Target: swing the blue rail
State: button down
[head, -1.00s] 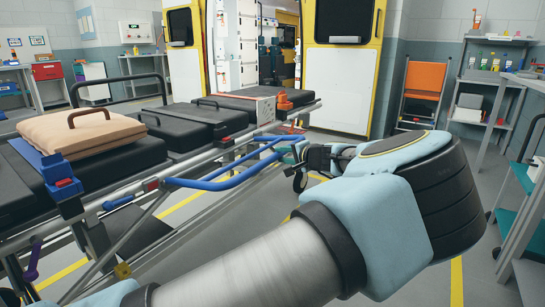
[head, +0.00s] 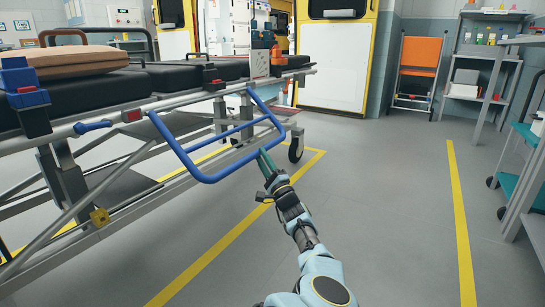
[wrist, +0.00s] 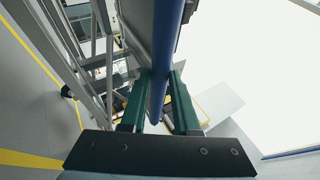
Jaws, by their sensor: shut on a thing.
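The blue rail (head: 195,172) is a tubular loop on the near side of the stretcher (head: 150,103). It slopes outward and down from the stretcher's side frame, with its long outer bar lowest. My gripper (head: 264,156) is at the right end of that outer bar, shut on it. In the wrist view, the green fingers (wrist: 161,84) stand on either side of the blue rail (wrist: 168,40), which runs between them. The exact contact at the fingertips is partly hidden.
Black mattress sections and a tan pillow (head: 80,60) lie on the stretcher. A caster wheel (head: 296,150) stands just beyond my gripper. A teal-shelved cart (head: 525,150) and grey shelving (head: 485,75) are at right. The floor between is clear.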

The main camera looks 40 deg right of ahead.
jog(key=w+a+f+b, duration=0.3)
jog(key=w+f, duration=0.4)
jog(key=w, duration=0.3)
jog(key=shift+w+f+b, duration=0.2)
jog(key=shift+f+b, duration=0.05)
jog(key=shift+b, duration=0.2)
jog(key=c, duration=0.7)
grip_release()
jog(key=shift+o, duration=0.2)
